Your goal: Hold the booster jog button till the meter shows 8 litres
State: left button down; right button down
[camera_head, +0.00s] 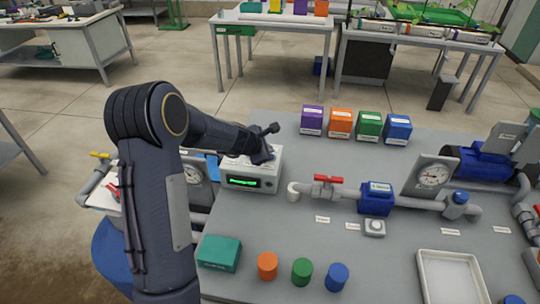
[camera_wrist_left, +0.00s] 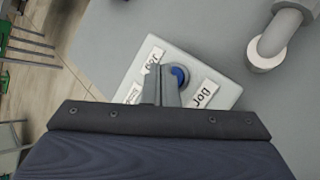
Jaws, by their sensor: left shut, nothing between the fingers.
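A pale control box (camera_head: 251,172) with a lit green display (camera_head: 243,182) stands on the left part of the grey bench; the digits are too small to read. In the left wrist view its top (camera_wrist_left: 205,73) carries white labels and a round blue button (camera_wrist_left: 180,75). My left gripper (camera_head: 264,157) is over the box top, shut and empty. In the left wrist view its fingertips (camera_wrist_left: 167,88) are at the blue button and partly cover it; I cannot tell whether they press it. A blue meter (camera_head: 377,200) sits on the pipe; its reading is not legible. My right gripper is not in view.
A red-handled valve (camera_head: 327,181) and a dial gauge (camera_head: 434,175) stand to the right along the pipe. Several coloured boxes line the back. A teal box (camera_head: 219,253), coloured cylinders and a white tray (camera_head: 450,278) are in front.

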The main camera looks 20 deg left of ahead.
pick_arm(q)
notch_tip(320, 180, up, 5)
jog(key=p, duration=0.5)
jog(key=shift+r, duration=0.1)
dwell(0.3)
